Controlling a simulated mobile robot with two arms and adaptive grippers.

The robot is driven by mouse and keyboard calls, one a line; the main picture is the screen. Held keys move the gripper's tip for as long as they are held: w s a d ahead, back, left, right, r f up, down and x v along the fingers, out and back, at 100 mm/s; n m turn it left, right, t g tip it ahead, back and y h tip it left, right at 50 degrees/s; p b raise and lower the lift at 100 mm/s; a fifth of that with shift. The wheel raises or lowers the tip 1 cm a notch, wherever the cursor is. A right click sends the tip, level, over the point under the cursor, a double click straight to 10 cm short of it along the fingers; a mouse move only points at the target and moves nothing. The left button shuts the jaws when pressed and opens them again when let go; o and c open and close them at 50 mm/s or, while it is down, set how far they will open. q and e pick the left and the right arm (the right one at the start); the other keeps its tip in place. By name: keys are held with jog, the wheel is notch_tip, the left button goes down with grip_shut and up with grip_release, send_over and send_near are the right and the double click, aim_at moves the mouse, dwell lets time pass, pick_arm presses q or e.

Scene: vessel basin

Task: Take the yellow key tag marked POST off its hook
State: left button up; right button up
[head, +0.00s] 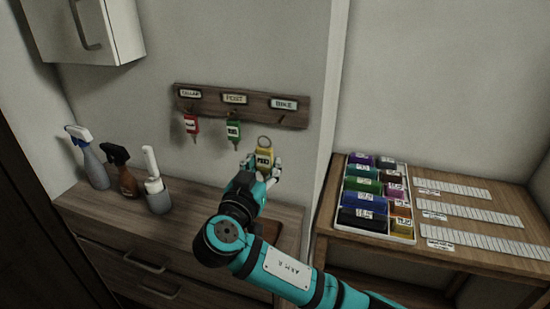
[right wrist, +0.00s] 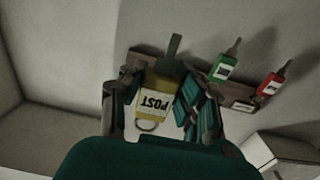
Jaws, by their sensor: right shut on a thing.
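The yellow key tag (head: 264,157) is between the fingers of my right gripper (head: 263,163), which is shut on it. In the right wrist view its label reads POST on the yellow tag (right wrist: 156,96), with the fingers on either side and its ring (right wrist: 147,126) visible. In the head view the tag's ring shows above it, below and apart from the BIKE hook (head: 282,119) of the wooden key rack (head: 258,106). The tag hangs in the gripper in front of the wall. My left gripper is not in view.
A red tag (head: 191,124) hangs under the CELLAR label and a green tag (head: 233,129) under the POST label. Spray bottles (head: 127,181) and a grey holder (head: 158,199) stand on the cabinet at left. A tray of coloured boxes (head: 402,236) sits on the right table.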

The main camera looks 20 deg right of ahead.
aim_at(263, 162)
jog(key=b+v, duration=0.1)
jog(key=v, duration=0.4)
jog(key=shift+s+a, duration=0.1)
jog(key=shift+s+a+r, duration=0.1)
jog(key=shift+s+r, duration=0.1)
jog(key=shift+r, duration=0.6)
jog(key=v, duration=0.8)
jog(key=shift+b, duration=0.3)
jog(key=shift+f, duration=0.1)
dwell(0.4)
